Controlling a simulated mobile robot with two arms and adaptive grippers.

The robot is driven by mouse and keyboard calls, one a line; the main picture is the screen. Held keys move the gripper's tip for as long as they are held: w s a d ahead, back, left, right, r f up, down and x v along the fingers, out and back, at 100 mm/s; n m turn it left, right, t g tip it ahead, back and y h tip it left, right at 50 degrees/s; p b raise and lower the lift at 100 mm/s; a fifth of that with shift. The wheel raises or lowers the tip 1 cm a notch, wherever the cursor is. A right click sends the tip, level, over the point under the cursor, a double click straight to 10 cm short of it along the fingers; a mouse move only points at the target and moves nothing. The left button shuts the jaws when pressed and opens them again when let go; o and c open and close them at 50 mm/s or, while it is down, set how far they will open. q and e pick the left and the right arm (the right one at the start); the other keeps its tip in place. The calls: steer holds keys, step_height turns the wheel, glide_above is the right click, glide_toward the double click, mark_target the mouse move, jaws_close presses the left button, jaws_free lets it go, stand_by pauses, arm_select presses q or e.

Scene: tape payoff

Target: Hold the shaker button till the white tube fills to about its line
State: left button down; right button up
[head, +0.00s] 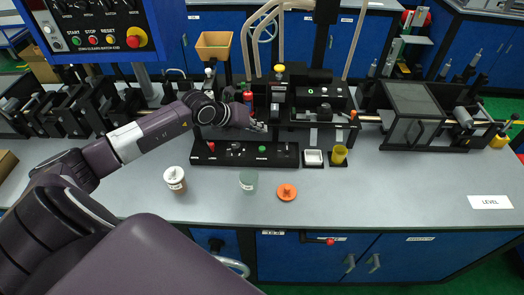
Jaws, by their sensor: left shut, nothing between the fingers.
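My left gripper (258,127) is shut and empty. It is at the front of the black machine in the middle of the bench, above the black button panel (222,157). I cannot tell which button is the shaker's, or whether the fingertips touch anything. Pale tubes (281,28) rise behind the machine; a fill line or level is not readable. My right gripper is not in view.
A lidded cup (175,179), a grey-green cup (248,180) and an orange disc (287,192) stand before the panel. A control box (95,30) hangs upper left. The bench's front right is mostly clear.

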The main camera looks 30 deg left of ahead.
mark_target(260, 149)
arm_select(q)
step_height(260, 149, down, 6)
steer(key=b, duration=0.3)
steer(key=shift+r, duration=0.1)
stand_by(0.6)
steer(key=shift+b, duration=0.3)
stand_by(0.3)
steer(key=shift+f, duration=0.45)
